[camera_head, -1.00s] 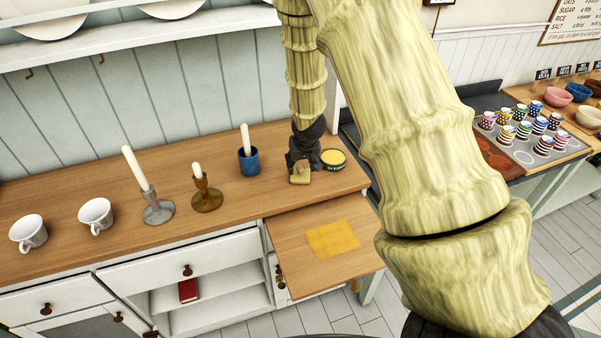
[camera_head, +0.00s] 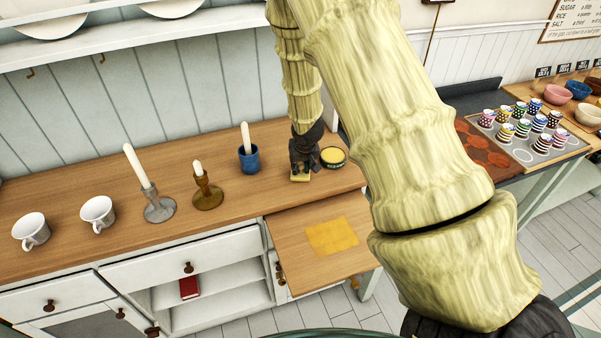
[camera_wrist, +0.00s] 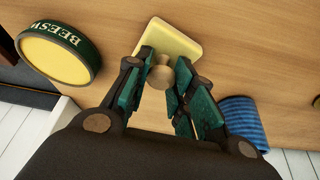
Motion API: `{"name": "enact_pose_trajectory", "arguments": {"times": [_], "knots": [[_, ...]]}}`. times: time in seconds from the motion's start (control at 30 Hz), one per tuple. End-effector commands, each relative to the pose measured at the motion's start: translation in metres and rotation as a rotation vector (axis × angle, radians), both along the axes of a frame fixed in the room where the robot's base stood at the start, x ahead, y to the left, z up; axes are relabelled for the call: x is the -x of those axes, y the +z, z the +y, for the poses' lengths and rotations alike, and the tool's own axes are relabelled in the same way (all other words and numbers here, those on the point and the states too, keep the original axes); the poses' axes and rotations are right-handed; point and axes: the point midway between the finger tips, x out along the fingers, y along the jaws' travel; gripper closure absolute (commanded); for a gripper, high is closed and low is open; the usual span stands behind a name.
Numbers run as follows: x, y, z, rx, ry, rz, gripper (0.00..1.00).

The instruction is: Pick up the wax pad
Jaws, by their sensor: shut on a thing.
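The wax pad is a yellow rounded block (camera_wrist: 172,42) with a wooden knob (camera_wrist: 160,74) on top. In the wrist view my gripper (camera_wrist: 163,80) has its dark green fingers on both sides of the knob and is shut on it. In the head view my gripper (camera_head: 302,165) points down over the pad (camera_head: 300,176) near the right end of the wooden counter. I cannot tell whether the pad touches the counter. The fingers hide part of the knob.
A round yellow-topped tin (camera_head: 333,157) stands close on the right. A blue cup with a candle (camera_head: 249,158) and two candlesticks stand to the left. A pull-out board (camera_head: 290,251) holds a yellow cloth (camera_head: 332,237). Two white mugs are farther left.

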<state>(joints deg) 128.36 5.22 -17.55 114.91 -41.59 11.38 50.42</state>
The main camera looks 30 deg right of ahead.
Motion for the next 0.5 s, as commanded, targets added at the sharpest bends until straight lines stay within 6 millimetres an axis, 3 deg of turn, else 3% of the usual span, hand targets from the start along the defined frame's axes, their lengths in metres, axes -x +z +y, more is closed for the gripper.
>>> {"name": "enact_pose_trajectory", "arguments": {"times": [0.5], "knots": [[-0.001,0.012,0.000,-0.001,-0.001,-0.002,1.00]]}}
